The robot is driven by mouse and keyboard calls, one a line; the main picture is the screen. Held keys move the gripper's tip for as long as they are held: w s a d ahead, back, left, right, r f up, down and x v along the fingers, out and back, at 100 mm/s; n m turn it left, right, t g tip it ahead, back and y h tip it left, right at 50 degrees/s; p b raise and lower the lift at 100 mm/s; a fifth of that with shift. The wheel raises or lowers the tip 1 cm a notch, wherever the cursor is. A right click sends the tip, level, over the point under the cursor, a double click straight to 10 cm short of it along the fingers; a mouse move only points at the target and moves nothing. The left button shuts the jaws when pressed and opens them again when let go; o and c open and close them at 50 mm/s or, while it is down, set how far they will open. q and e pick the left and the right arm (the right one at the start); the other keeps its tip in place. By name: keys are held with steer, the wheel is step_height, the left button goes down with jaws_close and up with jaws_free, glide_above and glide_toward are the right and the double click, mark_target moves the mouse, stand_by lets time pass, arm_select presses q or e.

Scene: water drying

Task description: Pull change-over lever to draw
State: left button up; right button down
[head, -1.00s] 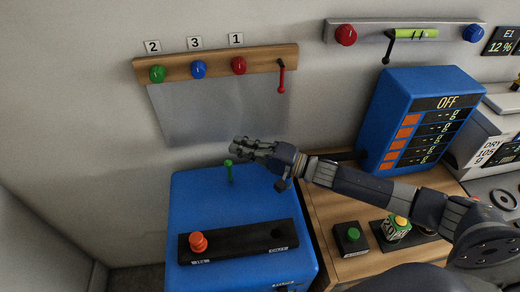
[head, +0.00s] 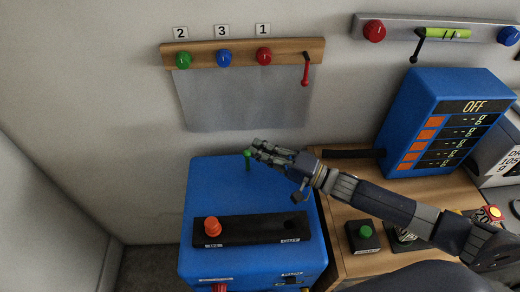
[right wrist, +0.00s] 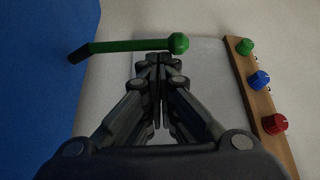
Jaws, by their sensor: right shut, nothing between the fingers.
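A green lever (head: 248,163) with a round knob stands up from the top of the blue cabinet (head: 218,183), near its back edge. In the right wrist view the same lever (right wrist: 128,45) lies across the picture just past the fingertips, its ball end at the right. My right gripper (head: 257,147) is shut and empty, right beside the lever's upper end. I cannot tell if they touch. An orange knob (head: 212,225) sits at the left end of a black plate (head: 255,231) on the cabinet. The plate's labels are too small to read surely. My left gripper is not in view.
A wooden rail (head: 285,49) on the wall carries green, blue and red knobs and a red lever (head: 306,70). A blue display unit (head: 425,120) reading OFF stands on the wooden bench to the right. A green button box (head: 364,237) sits in front of it.

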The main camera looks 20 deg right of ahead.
steer(key=shift+s+a+f+n+t+y+b, duration=0.1)
steer(key=shift+s+f+n+t+y+b, duration=0.2)
steer(key=shift+s+n+b, duration=0.3)
steer(key=shift+s+r+n, duration=0.15)
steer(key=shift+n, duration=0.25)
steer(key=shift+s+r+p, duration=0.15)
steer(key=shift+s+p, duration=0.05)
steer(key=shift+p, duration=0.15)
steer(key=shift+s+a, duration=0.1)
steer(key=shift+s, duration=0.05)
